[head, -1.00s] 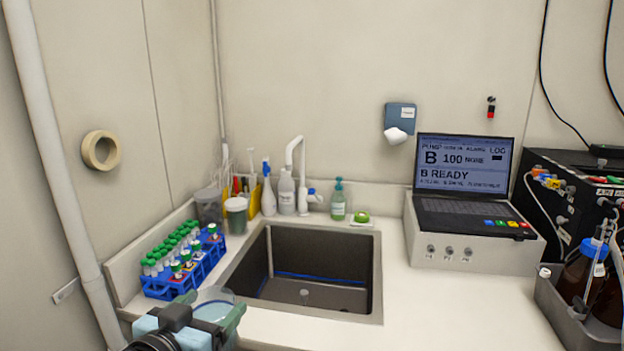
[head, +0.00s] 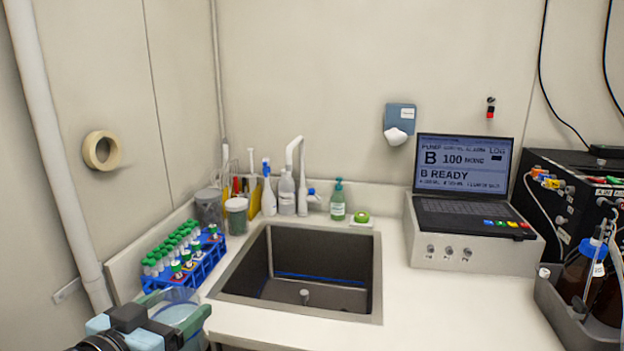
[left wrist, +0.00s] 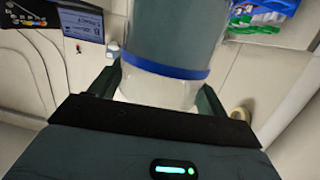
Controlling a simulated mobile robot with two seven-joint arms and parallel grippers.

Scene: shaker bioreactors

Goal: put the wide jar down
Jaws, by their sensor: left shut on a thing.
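The wide jar (head: 176,309) is a clear, round vessel at the lower left of the head view, in front of the blue tube rack. My left gripper (head: 168,322) is shut on it, partly covering it. In the left wrist view the jar (left wrist: 170,35) stands between the fingers of my left gripper (left wrist: 160,92), with a blue band around it and a clear section near the palm. Its base is hidden in the head view, so I cannot tell whether it touches the counter. My right gripper is not in view.
The blue rack (head: 205,268) of green-capped tubes stands just behind the jar. The sink (head: 362,290) opens to the right. Two tubs (head: 236,217) and several bottles line the back. The white counter (head: 440,305) is clear right of the sink.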

